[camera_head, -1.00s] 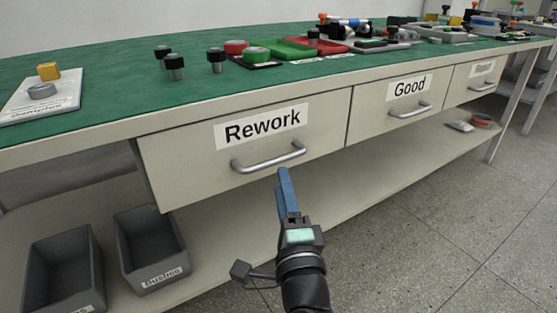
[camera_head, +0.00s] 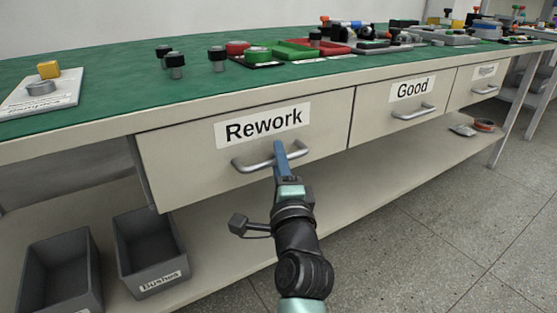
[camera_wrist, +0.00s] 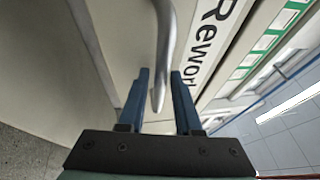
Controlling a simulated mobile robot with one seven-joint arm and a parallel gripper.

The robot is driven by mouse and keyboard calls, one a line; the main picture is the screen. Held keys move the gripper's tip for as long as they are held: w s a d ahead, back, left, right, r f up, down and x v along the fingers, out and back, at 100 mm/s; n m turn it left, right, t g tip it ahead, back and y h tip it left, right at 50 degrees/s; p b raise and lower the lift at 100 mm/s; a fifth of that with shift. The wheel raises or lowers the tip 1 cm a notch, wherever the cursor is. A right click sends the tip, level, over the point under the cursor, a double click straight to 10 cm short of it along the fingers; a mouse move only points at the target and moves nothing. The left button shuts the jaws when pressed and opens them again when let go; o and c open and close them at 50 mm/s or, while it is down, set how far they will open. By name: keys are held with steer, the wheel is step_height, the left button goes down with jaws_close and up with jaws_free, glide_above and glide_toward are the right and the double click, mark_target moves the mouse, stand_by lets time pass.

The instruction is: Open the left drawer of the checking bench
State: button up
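The left drawer (camera_head: 190,158) of the bench is labelled "Rework" and looks shut. Its silver bar handle (camera_head: 250,166) is below the label; the handle also shows in the wrist view (camera_wrist: 166,45). My gripper (camera_head: 279,150) is at the handle's right half in the head view. In the wrist view my gripper (camera_wrist: 160,88) has its two blue fingers apart, with the handle bar running between them. I see gaps beside the bar, so the fingers do not look closed on it. In the head view the fingers hide part of the handle.
The "Good" drawer (camera_head: 375,116) and a third drawer (camera_head: 480,86) are to the right, shut. The green benchtop (camera_head: 110,105) holds knobs and trays. Grey bins (camera_head: 150,250) stand on the lower shelf at left. The floor at right (camera_head: 440,220) is clear.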

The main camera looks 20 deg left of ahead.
jaws_close()
stand_by(1.1)
